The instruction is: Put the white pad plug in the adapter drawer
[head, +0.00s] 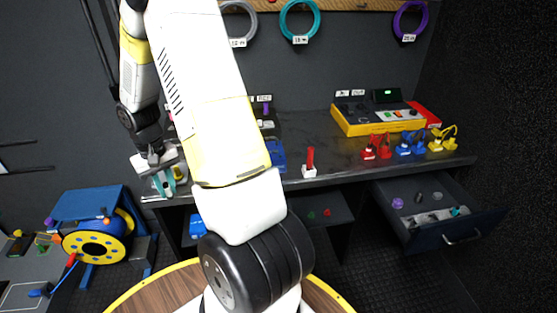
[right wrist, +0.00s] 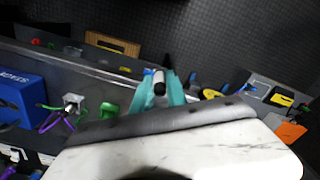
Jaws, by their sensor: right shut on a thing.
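My right gripper (head: 163,180) hangs at the left end of the worktop, its teal fingertips closed. In the right wrist view the teal fingertips (right wrist: 160,92) grip a small cylinder with a dark part and a pale end, apparently the white pad plug (right wrist: 159,80); most of it is hidden. On the right, an open drawer (head: 440,229) under the worktop holds a purple piece, dark grey pieces and a teal piece. A second open drawer (head: 330,212) at the middle holds small green and red pieces. I cannot read which is the adapter drawer. My left gripper is not in view.
The worktop (head: 345,165) carries a yellow-edged console (head: 375,118), red, blue and yellow connectors, and a red-handled tool (head: 310,162). A blue stand with a yellow cable reel (head: 95,245) is on the floor at left. A round wooden tabletop (head: 150,293) is in front.

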